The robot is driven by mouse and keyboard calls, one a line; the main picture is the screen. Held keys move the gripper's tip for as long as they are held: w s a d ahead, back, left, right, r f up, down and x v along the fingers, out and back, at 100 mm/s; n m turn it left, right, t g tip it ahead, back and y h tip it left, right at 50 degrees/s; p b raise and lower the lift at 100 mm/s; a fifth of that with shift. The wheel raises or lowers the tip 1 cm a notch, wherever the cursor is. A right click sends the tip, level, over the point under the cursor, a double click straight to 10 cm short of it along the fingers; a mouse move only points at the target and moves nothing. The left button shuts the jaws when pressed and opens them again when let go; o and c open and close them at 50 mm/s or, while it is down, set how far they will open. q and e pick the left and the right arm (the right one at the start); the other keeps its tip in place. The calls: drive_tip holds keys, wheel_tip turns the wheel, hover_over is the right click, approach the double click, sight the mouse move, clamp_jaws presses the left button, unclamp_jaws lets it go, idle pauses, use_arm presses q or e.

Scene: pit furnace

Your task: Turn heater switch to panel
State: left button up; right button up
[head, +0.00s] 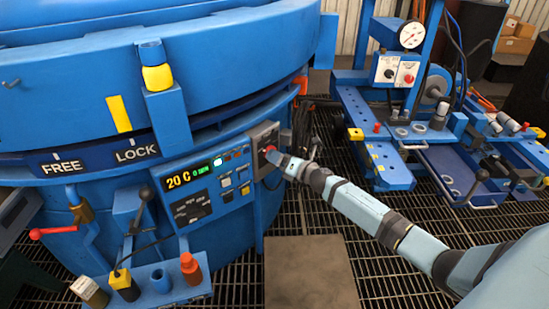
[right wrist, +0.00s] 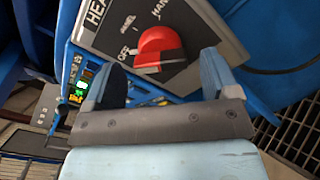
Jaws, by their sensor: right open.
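The heater switch is a red knob (right wrist: 160,45) on a grey plate (right wrist: 215,40) with the labels OFF, PANEL and HAND. I cannot tell for sure which label it points to. In the head view, the grey plate (head: 263,135) is at the right end of the blue control panel, with the knob mostly hidden by my right gripper (head: 276,156). In the right wrist view, my right gripper (right wrist: 162,75) is open, its two fingers on either side of the knob's near side. Nothing is held, and contact with the knob is not clear. My left gripper is not in view.
The panel's display (head: 188,180) reads 20 C, with buttons beside it. A red-handled lever (head: 55,231) is at left. A blue bench with a gauge (head: 412,35) stands at right. Grating floor lies between.

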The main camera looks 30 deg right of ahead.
drive_tip(key=shift+x, duration=1.2)
drive_tip(key=c, duration=0.9)
